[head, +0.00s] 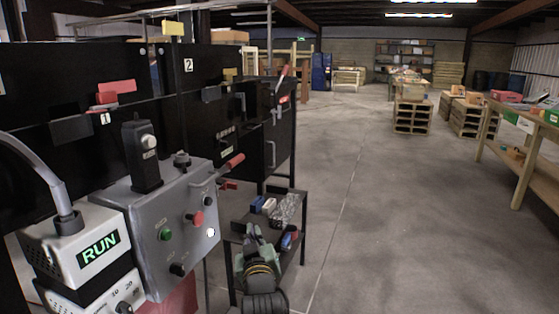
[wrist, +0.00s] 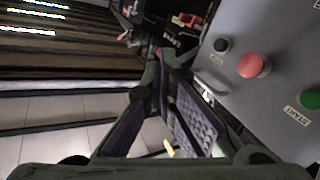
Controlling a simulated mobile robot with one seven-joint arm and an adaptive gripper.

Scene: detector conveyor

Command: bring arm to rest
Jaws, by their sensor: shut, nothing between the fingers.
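My gripper (head: 252,232) is in the lower middle of the head view, to the right of the grey control box (head: 160,225) and in front of a dark shelf. In the wrist view, its fingers come together at the tips (wrist: 163,60) with nothing between them. The control box has a red button (head: 194,218) and a green button (head: 165,234). In the wrist view the red button (wrist: 251,65) and green button (wrist: 310,99) are to the right of the fingers, apart from them.
A box with a lit RUN display (head: 99,250) stands at lower left. Black cabinets (head: 215,120) rise behind. The low shelf (head: 234,212) holds small items, including a blue one (head: 290,240). Open floor (head: 400,220) lies to the right, with a wooden table (head: 530,165) beyond.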

